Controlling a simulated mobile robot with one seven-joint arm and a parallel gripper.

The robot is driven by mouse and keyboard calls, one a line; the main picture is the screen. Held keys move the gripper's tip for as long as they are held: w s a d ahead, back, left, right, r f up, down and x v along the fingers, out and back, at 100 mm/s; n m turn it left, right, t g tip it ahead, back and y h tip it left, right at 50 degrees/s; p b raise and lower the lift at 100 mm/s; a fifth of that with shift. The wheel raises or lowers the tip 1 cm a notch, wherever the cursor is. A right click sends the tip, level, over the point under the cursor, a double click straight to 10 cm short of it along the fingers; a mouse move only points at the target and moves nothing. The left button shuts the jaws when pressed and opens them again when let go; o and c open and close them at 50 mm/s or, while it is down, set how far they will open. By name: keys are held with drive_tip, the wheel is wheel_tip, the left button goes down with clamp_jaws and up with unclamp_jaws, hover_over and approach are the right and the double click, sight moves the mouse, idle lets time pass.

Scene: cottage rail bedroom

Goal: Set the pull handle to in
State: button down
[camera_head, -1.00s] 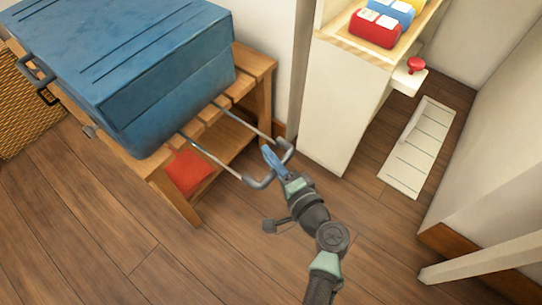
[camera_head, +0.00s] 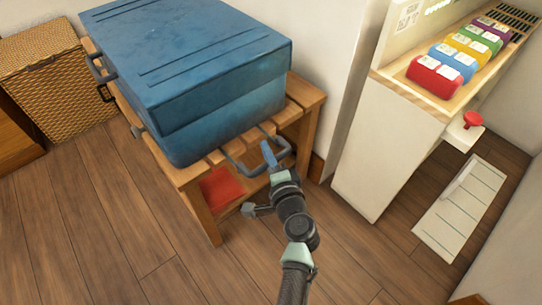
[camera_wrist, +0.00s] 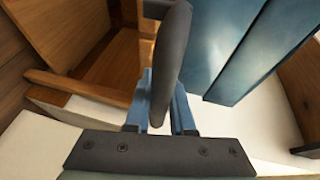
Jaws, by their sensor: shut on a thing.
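A blue hard-sided suitcase (camera_head: 195,65) lies flat on a wooden slatted bench (camera_head: 300,97). My gripper (camera_head: 268,154) has blue fingers shut on the bar of the pull handle.
A red cloth-like item (camera_head: 220,188) lies under the bench. A white cabinet (camera_head: 385,150) holding colored boxes (camera_head: 436,77) stands to the right. A woven basket (camera_head: 62,90) is at the left. The wooden floor in front is clear.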

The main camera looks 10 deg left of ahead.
drive_tip(key=c, duration=0.8)
unclamp_jaws()
drive_tip(key=shift+o, duration=0.2)
drive_tip(key=shift+d, duration=0.1)
drive_tip(key=p+v, duration=0.3)
drive_tip(key=v, duration=1)
